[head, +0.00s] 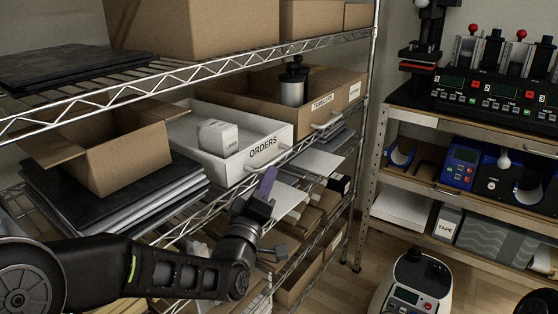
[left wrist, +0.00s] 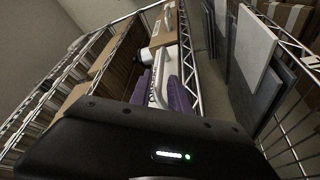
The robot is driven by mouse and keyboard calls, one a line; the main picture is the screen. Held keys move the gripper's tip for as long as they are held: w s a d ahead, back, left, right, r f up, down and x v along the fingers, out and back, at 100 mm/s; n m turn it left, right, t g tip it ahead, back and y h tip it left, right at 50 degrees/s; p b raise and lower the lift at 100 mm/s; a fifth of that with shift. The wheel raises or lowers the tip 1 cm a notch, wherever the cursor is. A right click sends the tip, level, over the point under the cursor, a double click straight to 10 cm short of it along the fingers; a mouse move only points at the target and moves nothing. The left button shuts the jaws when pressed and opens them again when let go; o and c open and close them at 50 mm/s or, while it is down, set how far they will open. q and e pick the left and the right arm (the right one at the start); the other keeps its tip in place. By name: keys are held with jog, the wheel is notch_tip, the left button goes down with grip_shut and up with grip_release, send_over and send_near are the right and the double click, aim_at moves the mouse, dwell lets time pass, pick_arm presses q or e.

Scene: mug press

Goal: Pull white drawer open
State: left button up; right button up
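The white drawer (head: 230,171) is a shallow open tray with "ORDERS" on its front, on the middle shelf of the wire rack. My right gripper is not in view.
A cardboard "TUMBLERS" bin (head: 322,104) with a dark-topped canister is right of the drawer. An open cardboard box (head: 112,155) on dark slabs is at the left. The rack's wire shelf edge runs below the drawer. A workbench (head: 455,130) with devices stands at the right.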

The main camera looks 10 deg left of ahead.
aim_at(276, 157)
pick_arm(q)
jog(key=shift+s, duration=0.15)
jog(key=shift+p+x, duration=0.9)
jog(key=shift+x, duration=3.1)
jog(key=shift+f, duration=0.1)
grip_shut()
